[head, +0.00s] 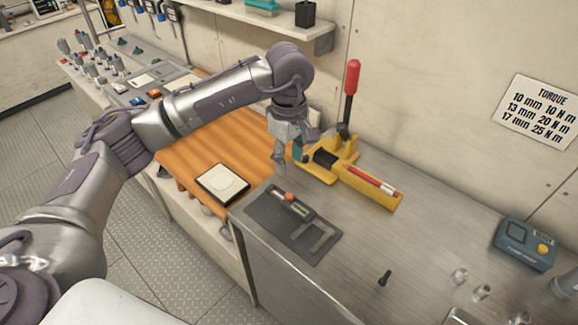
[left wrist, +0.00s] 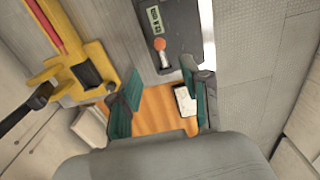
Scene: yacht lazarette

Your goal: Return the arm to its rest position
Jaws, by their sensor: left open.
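My left arm reaches in from the left of the head view and bends down at its wrist. My left gripper (head: 289,158) points down above the bench, beside the yellow tool with a red-handled lever (head: 352,85). In the left wrist view the green-padded fingers of the left gripper (left wrist: 163,105) stand well apart with nothing between them. Beyond them lie the orange wooden surface (left wrist: 165,108) and the white square pad (left wrist: 184,101). My right gripper does not show.
A dark tray (head: 262,215) with a small orange-topped tool lies in front of the gripper. A dark bolt (head: 384,278) and a blue-grey meter (head: 524,245) are on the steel bench (head: 350,245). A wall shelf (head: 262,20) is above. Fittings stand at the back left.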

